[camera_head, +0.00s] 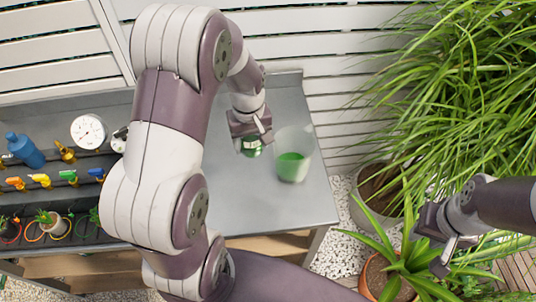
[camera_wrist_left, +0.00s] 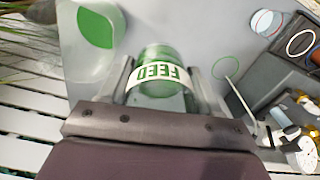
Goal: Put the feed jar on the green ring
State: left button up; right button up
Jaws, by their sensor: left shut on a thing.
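The feed jar (camera_wrist_left: 160,72), green and clear with a white FEED label, sits between the fingers of my left gripper (camera_wrist_left: 165,82). In the head view the left gripper (camera_head: 252,134) is shut on the jar (camera_head: 251,148), above the grey bench beside a translucent tub. The thin green ring (camera_wrist_left: 225,67) lies flat on the bench, right of the jar in the wrist view and apart from it. I cannot make this ring out in the head view, where my left arm covers much of the bench. My right gripper (camera_head: 438,244) hangs by a potted plant; its jaw opening is unclear.
The translucent tub (camera_head: 293,165) with green on it stands close to the right of the jar. A dark rack (camera_head: 75,198) with valves, a gauge (camera_head: 88,132) and a blue bottle (camera_head: 24,150) is at the left. Bare bench (camera_head: 275,205) lies in front of the tub.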

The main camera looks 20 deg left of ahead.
pick_arm(q)
jog(key=p, duration=0.1)
send_over(254, 182)
notch_tip(254, 182, down, 12)
jog(key=shift+w+r, duration=0.1)
jog(key=shift+r, duration=0.1)
jog(key=f, duration=0.4)
jog(key=shift+s+f+p, duration=0.2)
jog(key=shift+f+p, duration=0.05)
jog(key=shift+p, duration=0.05)
jog(key=shift+w+f, duration=0.15)
jog(key=shift+f, duration=0.1)
jog(key=shift+f, duration=0.15)
jog(key=o, duration=1.2)
